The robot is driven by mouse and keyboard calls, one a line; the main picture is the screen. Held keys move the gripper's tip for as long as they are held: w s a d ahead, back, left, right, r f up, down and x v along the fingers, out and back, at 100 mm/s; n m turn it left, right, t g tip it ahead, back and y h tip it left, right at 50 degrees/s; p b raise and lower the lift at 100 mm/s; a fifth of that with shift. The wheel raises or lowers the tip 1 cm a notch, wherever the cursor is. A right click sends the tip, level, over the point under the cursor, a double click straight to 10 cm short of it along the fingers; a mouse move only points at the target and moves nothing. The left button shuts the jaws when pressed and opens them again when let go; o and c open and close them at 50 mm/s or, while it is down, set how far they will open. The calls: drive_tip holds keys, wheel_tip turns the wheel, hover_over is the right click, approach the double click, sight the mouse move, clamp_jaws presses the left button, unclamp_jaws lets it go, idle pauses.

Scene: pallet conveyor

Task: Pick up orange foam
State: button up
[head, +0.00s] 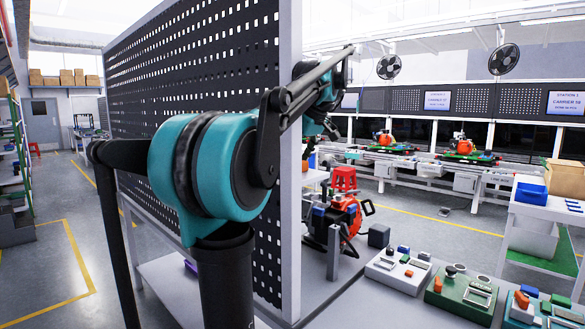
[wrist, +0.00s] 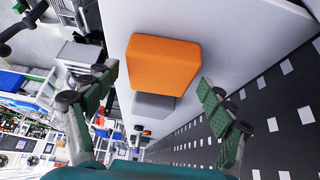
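An orange foam block (wrist: 165,62) with rounded edges sits on a pale surface (wrist: 230,25) in the wrist view. My gripper (wrist: 157,77) is open, with one green ribbed finger to the left of the foam and one to the right. The fingers appear apart from the foam, and nothing is held.
A grey block (wrist: 153,105) lies right beside the foam. A black perforated panel (wrist: 280,110) borders the surface on the right in the wrist view. In the head view, a white post (head: 291,180) stands close to my arm, and several device trays (head: 398,270) cover the bench.

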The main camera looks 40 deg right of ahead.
drive_tip(key=c, duration=0.7)
drive_tip(key=shift+r, duration=0.1)
drive_tip(key=shift+r, duration=0.2)
drive_tip(key=s+d, duration=0.2)
drive_tip(key=s, duration=1.5)
drive_tip(key=shift+s+a+r, duration=0.1)
drive_tip(key=shift+s+r, duration=0.05)
drive_tip(key=shift+r, duration=0.85)
drive_tip(key=shift+s+a+r, duration=0.1)
drive_tip(key=shift+s+r, duration=0.05)
drive_tip(key=shift+r, duration=0.8)
drive_tip(key=shift+s+a+r, duration=0.1)
drive_tip(key=shift+s+r, duration=0.05)
drive_tip(key=shift+r, duration=0.85)
